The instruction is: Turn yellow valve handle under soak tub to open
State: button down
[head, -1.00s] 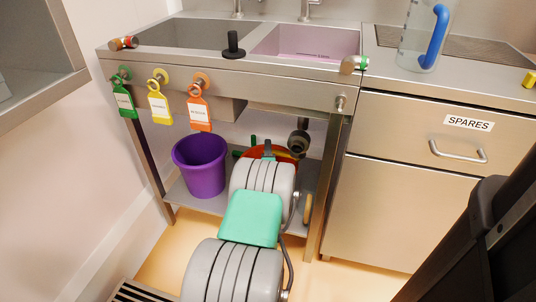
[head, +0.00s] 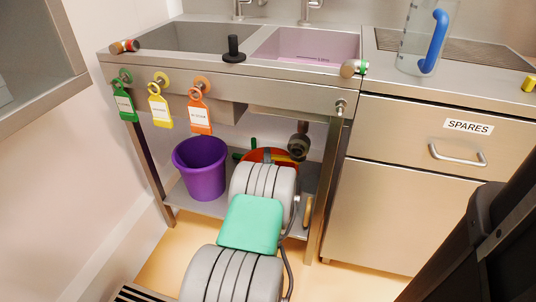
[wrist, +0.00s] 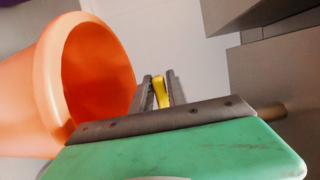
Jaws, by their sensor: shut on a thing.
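In the wrist view, a narrow yellow handle (wrist: 161,92) stands between the two dark fingers of my gripper (wrist: 160,78). The fingers are shut on it. The valve body and the handle's far end are hidden or too small to make out. In the head view my arm reaches under the sink unit, and its links hide most of my gripper. A pink tub (head: 318,44) is at the right of the unit and a grey tub (head: 195,36) at the left. A dark drain pipe (head: 298,147) hangs under the pink side.
An orange bucket (wrist: 50,75) is close left of my gripper in the wrist view. A purple bucket (head: 200,168) stands on the lower shelf. Green, yellow (head: 160,107) and orange tags hang on the front rail. The unit's front right leg (head: 325,190) is beside my arm.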

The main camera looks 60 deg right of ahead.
jog(key=shift+s+a, duration=0.2)
jog(key=shift+a, duration=0.4)
jog(key=shift+v, duration=1.3)
jog(key=shift+s+f, duration=0.1)
jog(key=shift+s+a+b, duration=0.95)
jog(key=shift+a+b, duration=0.05)
